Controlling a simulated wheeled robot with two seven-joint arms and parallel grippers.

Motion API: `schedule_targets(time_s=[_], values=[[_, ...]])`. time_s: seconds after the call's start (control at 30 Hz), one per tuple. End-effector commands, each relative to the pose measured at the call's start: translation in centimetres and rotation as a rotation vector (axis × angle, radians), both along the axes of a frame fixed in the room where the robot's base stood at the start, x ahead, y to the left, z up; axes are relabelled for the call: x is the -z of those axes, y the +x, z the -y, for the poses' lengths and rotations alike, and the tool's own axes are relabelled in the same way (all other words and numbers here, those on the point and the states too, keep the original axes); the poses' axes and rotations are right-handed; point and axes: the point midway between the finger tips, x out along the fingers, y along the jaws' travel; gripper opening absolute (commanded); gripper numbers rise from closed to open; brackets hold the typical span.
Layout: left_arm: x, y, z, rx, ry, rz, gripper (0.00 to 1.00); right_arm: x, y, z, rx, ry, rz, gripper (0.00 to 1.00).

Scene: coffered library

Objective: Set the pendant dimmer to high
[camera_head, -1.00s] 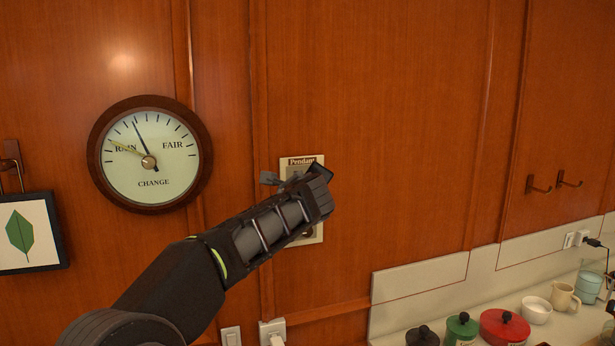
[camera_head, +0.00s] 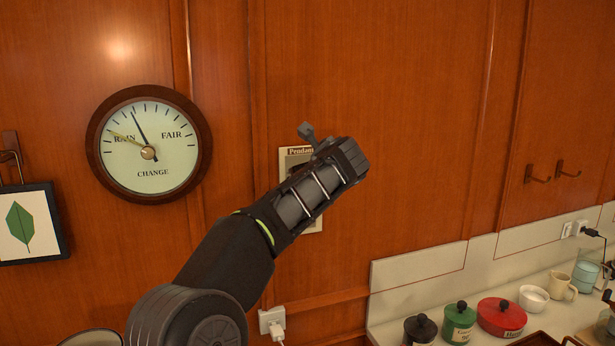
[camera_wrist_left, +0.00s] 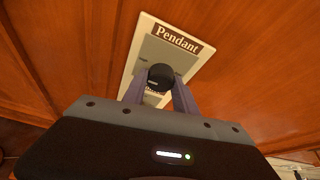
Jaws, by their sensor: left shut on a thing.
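The pendant dimmer plate (camera_head: 299,153) is a pale panel with a dark label on the wood wall, mostly hidden behind my left arm in the head view. In the left wrist view the plate (camera_wrist_left: 144,62) is tilted and its "Pendant" label shows at the top. A round black dimmer knob (camera_wrist_left: 161,76) sits on its grey face. My left gripper (camera_wrist_left: 160,88) is shut on the knob, with a finger on either side. In the head view the left gripper (camera_head: 312,140) is at the plate, its fingertips mostly hidden. My right gripper is not in view.
A plug sits in an outlet (camera_head: 271,320) below. Lidded pots, including a red one (camera_head: 502,317), stand on the counter at lower right.

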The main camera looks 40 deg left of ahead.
Motion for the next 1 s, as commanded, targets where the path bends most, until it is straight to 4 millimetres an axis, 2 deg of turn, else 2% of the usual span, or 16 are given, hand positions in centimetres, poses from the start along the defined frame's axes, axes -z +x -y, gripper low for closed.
schedule_targets(time_s=[0.47, 0.5, 0.73, 1.0], values=[[0.03, 0.03, -0.01, 0.000, 0.013, -0.017, 0.00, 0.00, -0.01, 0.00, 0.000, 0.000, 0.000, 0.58], [0.02, 0.02, -0.02, 0.000, 0.013, -0.017, 0.36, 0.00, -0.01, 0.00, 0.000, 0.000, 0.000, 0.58], [0.01, 0.02, -0.02, 0.000, 0.013, -0.016, 0.55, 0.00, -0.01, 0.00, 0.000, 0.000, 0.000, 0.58], [-0.02, -0.02, 0.04, 0.000, 0.012, -0.015, 0.56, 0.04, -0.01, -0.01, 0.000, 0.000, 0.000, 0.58]])
